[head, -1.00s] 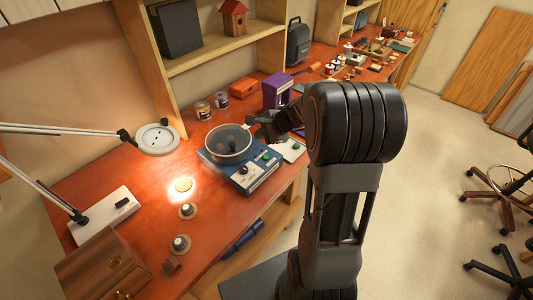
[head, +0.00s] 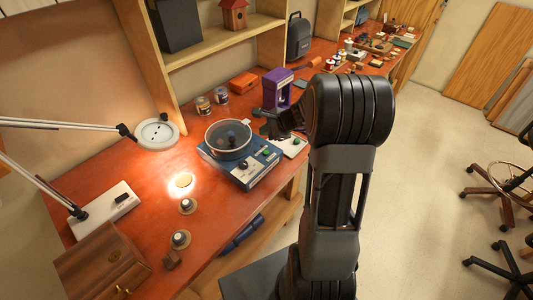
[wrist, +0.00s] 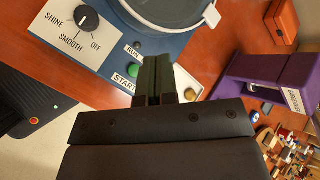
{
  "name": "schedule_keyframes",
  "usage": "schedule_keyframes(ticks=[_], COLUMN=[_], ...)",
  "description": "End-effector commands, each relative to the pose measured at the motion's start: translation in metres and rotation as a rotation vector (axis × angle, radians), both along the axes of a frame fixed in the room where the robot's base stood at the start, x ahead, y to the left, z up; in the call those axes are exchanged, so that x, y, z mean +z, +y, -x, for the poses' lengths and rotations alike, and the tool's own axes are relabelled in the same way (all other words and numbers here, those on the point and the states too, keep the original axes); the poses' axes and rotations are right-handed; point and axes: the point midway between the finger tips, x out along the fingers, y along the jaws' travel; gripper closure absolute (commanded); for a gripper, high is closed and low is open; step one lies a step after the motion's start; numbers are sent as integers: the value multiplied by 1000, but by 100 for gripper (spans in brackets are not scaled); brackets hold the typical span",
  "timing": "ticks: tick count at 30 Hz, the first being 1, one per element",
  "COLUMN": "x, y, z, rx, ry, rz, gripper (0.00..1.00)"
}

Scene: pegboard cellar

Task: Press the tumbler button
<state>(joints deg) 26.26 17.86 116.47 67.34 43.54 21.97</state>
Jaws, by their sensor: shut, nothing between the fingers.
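The tumbler (head: 237,172) is a blue machine with a round, clear-topped drum (head: 228,138), standing on the red-brown bench. Its white front panel shows in the wrist view (wrist: 83,32), with a black SHINE/SMOOTH/OFF knob (wrist: 87,18). Near the panel's edge are a dark RUN lamp (wrist: 137,45) and a green START button (wrist: 132,71). My gripper (head: 268,130) is by the machine's right side. In the wrist view its dark fingers (wrist: 157,62) are shut and empty, just right of the START button. I cannot tell whether they touch the machine.
A purple stand (head: 272,90), an orange box (head: 243,86) and jars (head: 203,106) are behind.

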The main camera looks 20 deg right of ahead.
Motion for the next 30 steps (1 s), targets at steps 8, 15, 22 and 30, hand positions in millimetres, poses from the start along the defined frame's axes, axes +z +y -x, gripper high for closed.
schedule_keyframes(ticks=[8,15,22,30], x=[-37,-66,-72,-71], y=[0,0,0,0], z=[0,0,0,0], rx=[0,1,1,1], ry=[1,-1,-1,-1], rz=[1,1,1,1], gripper=[100,100,100,100])
